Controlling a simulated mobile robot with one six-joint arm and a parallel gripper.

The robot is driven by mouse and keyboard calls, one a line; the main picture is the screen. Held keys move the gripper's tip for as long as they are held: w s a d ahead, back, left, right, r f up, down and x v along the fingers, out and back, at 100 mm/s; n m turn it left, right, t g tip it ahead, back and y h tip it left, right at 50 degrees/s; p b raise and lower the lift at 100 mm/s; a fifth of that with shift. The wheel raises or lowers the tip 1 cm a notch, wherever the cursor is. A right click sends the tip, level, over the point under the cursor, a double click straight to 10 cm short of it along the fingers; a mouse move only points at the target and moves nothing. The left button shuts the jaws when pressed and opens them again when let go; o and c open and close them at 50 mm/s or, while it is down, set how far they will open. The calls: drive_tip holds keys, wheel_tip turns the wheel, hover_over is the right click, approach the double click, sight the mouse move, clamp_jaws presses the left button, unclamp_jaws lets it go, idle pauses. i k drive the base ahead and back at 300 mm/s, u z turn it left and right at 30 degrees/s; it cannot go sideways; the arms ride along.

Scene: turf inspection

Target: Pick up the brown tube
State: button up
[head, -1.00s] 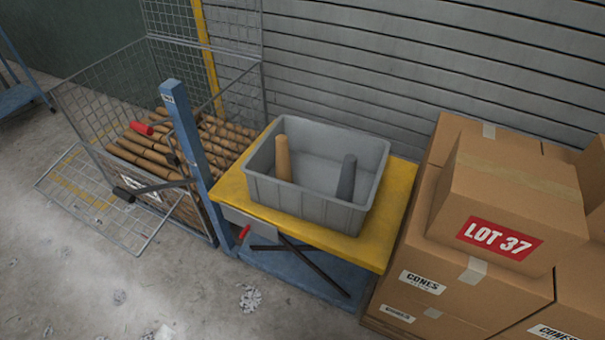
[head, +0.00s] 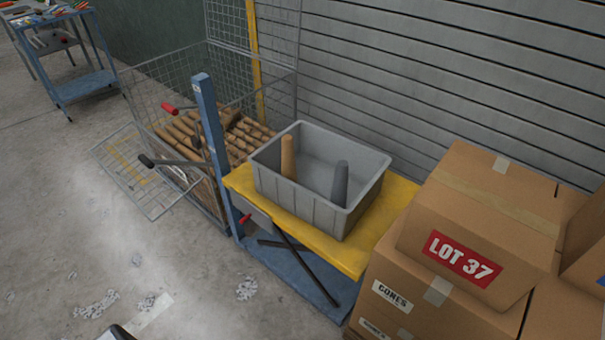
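A brown tube (head: 288,157) stands upright, slightly tilted, inside a grey plastic bin (head: 300,199), near its left side. Its lower end is hidden by the bin's front wall. A dark grey tube (head: 340,182) stands in the same bin to its right, apart from it. More brown tubes (head: 186,130) lie stacked in a wire cage to the left. My gripper is not in view; only a small dark shape shows at the bottom edge, too cut off to identify.
The bin stands on a yellow-topped lift table (head: 354,262) with a blue post (head: 211,150). Cardboard boxes (head: 480,225) crowd its right side. A slatted grey wall rises behind. A blue trolley (head: 88,86) stands far left. The concrete floor at front left is open.

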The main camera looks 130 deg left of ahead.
sight(289, 171)
drive_tip(key=i, duration=0.1)
drive_tip(key=z, duration=0.95)
drive_tip(key=k, duration=0.1)
drive_tip(key=u, duration=2.35)
drive_tip(key=k, duration=0.15)
drive_tip(key=u, duration=2.2)
drive_tip(key=k, duration=0.25)
drive_tip(key=u, duration=1.65)
